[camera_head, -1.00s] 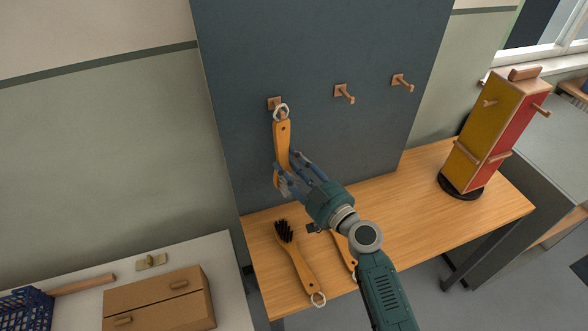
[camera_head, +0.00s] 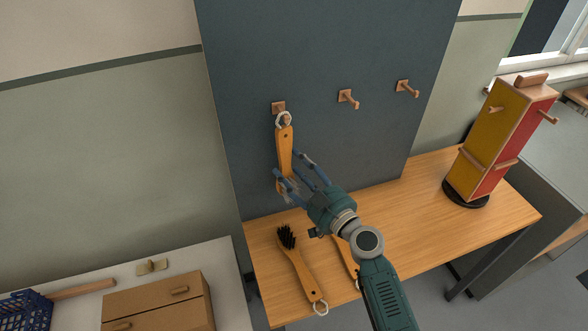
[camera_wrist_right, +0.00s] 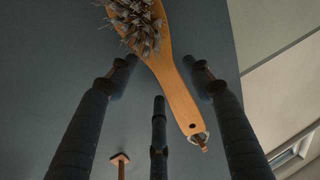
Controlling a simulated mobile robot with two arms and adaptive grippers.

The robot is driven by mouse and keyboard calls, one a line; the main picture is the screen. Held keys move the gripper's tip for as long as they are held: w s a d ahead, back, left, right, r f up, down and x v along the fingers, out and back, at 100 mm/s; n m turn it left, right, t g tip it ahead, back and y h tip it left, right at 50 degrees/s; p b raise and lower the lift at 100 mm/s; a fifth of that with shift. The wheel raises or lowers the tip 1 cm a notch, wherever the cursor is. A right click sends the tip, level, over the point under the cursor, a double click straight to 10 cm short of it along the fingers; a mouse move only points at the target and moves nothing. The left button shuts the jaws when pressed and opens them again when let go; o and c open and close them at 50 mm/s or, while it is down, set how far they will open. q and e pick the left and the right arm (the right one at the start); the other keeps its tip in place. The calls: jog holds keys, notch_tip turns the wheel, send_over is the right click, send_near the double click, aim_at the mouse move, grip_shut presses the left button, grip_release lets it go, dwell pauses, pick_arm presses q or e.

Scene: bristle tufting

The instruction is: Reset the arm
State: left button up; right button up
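A wooden brush (camera_head: 284,140) hangs by its pale ring on the left hook (camera_head: 278,107) of the dark board. Its lower end is partly hidden by my right gripper (camera_head: 290,176), whose fingers are spread around it. In the right wrist view the brush (camera_wrist_right: 180,95) shows its grey bristles and ring. There the right gripper's fingers (camera_wrist_right: 160,75) stand wide apart, with no clear grip on the brush. My left gripper is not in view.
Two hooks (camera_head: 347,98) (camera_head: 406,88) on the board are empty. A black-bristled brush (camera_head: 298,266) lies on the wooden table (camera_head: 420,215). Another handle (camera_head: 346,257) is partly hidden by my arm. A yellow-red stand (camera_head: 490,140) is at the right. A cardboard box (camera_head: 160,303) sits at lower left.

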dwell(0.8)
jog(key=b+v, duration=0.1)
jog(key=v, duration=0.6)
dwell(1.1)
dwell(0.4)
